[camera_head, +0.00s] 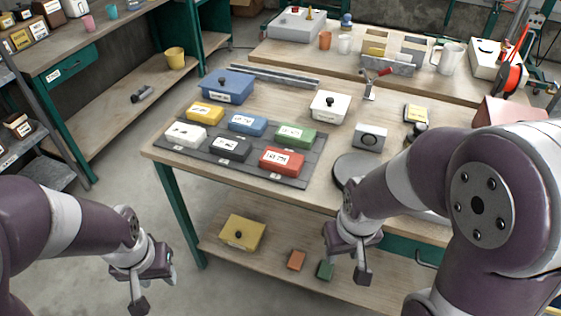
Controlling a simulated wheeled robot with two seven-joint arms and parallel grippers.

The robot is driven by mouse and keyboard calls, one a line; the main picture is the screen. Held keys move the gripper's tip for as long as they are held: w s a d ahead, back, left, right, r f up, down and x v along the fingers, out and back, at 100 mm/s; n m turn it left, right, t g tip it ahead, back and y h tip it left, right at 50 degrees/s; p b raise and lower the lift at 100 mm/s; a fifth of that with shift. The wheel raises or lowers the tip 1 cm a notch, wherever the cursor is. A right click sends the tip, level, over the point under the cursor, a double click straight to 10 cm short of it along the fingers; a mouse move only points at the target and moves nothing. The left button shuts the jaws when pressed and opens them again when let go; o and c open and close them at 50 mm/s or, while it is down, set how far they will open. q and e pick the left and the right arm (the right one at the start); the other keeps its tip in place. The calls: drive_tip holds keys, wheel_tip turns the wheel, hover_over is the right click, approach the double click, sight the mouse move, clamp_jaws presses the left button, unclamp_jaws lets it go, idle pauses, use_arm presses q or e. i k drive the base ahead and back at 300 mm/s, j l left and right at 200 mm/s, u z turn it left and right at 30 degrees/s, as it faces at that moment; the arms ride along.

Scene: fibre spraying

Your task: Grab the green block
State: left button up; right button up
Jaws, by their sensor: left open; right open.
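A green block (296,136) with a white label lies on the dark mat (301,179) on the table, in the back row at the right. A red block (282,161) is in front of it and a blue block (248,124) is to its left. A smaller green block (325,270) lies on the lower shelf. My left gripper (154,290) is open and empty at the lower left, in front of the table. My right gripper (358,262) is open and empty, in front of the table's edge. Neither touches a block.
Yellow (206,112), white (186,135) and black (230,148) blocks share the mat. A blue box (227,86) and a white box (329,107) stand behind it. A round dark plate (352,168) is right of the mat. The lower shelf holds a yellow box (242,233) and an orange block (297,260).

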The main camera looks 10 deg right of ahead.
sight(291, 134)
drive_tip(key=z, duration=0.4)
drive_tip(key=i+z, duration=0.6)
drive_tip(key=z, duration=0.2)
drive_tip(key=i+z, duration=0.25)
drive_tip(key=z, duration=0.15)
